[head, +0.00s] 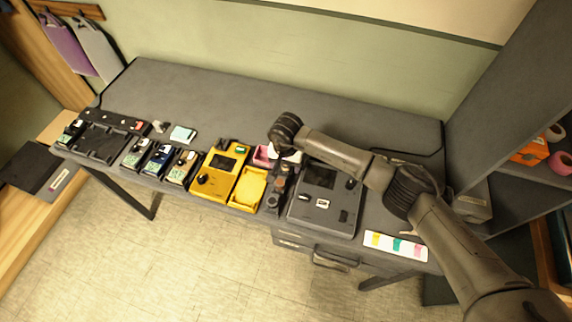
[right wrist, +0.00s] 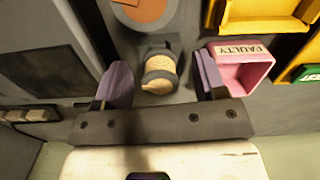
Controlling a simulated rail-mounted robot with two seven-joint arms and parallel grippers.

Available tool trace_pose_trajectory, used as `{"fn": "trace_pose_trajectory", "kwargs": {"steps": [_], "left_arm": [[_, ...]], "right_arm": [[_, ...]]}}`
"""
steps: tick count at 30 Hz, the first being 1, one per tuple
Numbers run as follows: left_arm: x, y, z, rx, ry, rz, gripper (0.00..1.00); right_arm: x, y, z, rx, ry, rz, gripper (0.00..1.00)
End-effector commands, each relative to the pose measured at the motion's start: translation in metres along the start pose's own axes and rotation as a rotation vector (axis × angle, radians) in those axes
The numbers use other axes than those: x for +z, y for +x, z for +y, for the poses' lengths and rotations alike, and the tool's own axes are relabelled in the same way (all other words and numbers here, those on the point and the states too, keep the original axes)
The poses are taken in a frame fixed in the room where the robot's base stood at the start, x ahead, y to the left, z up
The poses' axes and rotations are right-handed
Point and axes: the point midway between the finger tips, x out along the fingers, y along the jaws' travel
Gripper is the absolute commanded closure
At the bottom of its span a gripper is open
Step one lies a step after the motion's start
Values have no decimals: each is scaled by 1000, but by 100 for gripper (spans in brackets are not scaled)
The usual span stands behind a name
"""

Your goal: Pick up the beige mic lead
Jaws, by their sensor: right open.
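The beige mic lead (right wrist: 160,74) shows in the right wrist view as a small coiled beige roll, seated at a dark grey holder (right wrist: 158,46). My right gripper (right wrist: 162,72) is open, with one purple finger on each side of the lead. I see gaps between the fingers and the lead; whether they are level with it in height I cannot tell. In the head view my right gripper (head: 284,160) is over the bench beside the grey device, and I cannot make out the lead there. My left gripper is not in view.
A pink box marked FAULTY (right wrist: 242,72) stands close to the right finger in the wrist view. A yellow tray (head: 247,188) and a grey device with a screen (head: 325,205) flank the spot. The bench's back strip (head: 210,95) is clear.

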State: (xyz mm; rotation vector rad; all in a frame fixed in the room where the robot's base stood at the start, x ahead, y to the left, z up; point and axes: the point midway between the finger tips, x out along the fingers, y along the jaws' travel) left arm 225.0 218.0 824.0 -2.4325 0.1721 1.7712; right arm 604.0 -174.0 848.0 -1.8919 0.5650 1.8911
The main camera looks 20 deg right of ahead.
Motion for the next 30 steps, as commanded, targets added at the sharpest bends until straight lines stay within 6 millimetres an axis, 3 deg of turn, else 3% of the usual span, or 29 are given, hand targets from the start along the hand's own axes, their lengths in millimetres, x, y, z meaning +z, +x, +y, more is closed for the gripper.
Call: {"fn": "trace_pose_trajectory", "kwargs": {"steps": [2,19,30], "left_arm": [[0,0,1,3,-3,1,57],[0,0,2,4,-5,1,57],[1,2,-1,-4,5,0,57]], "right_arm": [[0,0,0,0,0,0,38],[0,0,0,0,1,0,92],[0,-9,0,-1,1,1,92]]}}
